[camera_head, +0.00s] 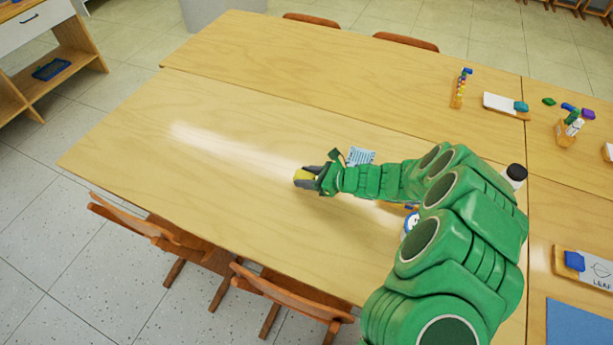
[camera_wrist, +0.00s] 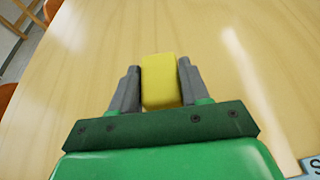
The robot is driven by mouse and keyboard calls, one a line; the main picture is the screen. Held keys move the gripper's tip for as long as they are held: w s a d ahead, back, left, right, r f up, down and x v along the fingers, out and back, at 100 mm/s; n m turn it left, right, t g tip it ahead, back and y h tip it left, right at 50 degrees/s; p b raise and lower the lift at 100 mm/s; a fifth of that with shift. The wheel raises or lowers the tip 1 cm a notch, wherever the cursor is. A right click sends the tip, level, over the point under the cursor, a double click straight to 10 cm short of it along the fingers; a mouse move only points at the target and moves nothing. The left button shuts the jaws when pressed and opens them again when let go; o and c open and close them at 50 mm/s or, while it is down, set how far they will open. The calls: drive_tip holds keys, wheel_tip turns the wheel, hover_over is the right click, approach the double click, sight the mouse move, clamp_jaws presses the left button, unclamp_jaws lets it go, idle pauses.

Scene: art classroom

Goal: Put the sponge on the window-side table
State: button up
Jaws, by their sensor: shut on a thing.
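My green arm reaches out over the wooden table (camera_head: 220,140) in the head view. My gripper (camera_head: 302,178) is shut on a yellow sponge (camera_head: 301,175). In the wrist view the sponge (camera_wrist: 159,80) sits between the two grey fingers of my gripper (camera_wrist: 158,84). The table (camera_wrist: 100,40) fills most of the wrist view beneath it. I cannot tell whether the sponge touches the tabletop or is just above it. Part of the table is hidden behind my arm.
A light-blue printed card (camera_head: 360,156) lies just right of my gripper. A bead stand (camera_head: 460,88), a white block (camera_head: 500,103) and a marker holder (camera_head: 567,131) stand at the right. Chairs (camera_head: 290,295) line the near edge. The table's left part is bare.

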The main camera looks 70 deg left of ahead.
drive_tip(key=shift+f, duration=0.1)
drive_tip(key=o, duration=1)
drive_tip(key=shift+w+d+r, duration=0.1)
drive_tip(key=shift+r, duration=0.1)
drive_tip(key=shift+v, duration=5.85)
drive_tip(key=shift+r, duration=0.1)
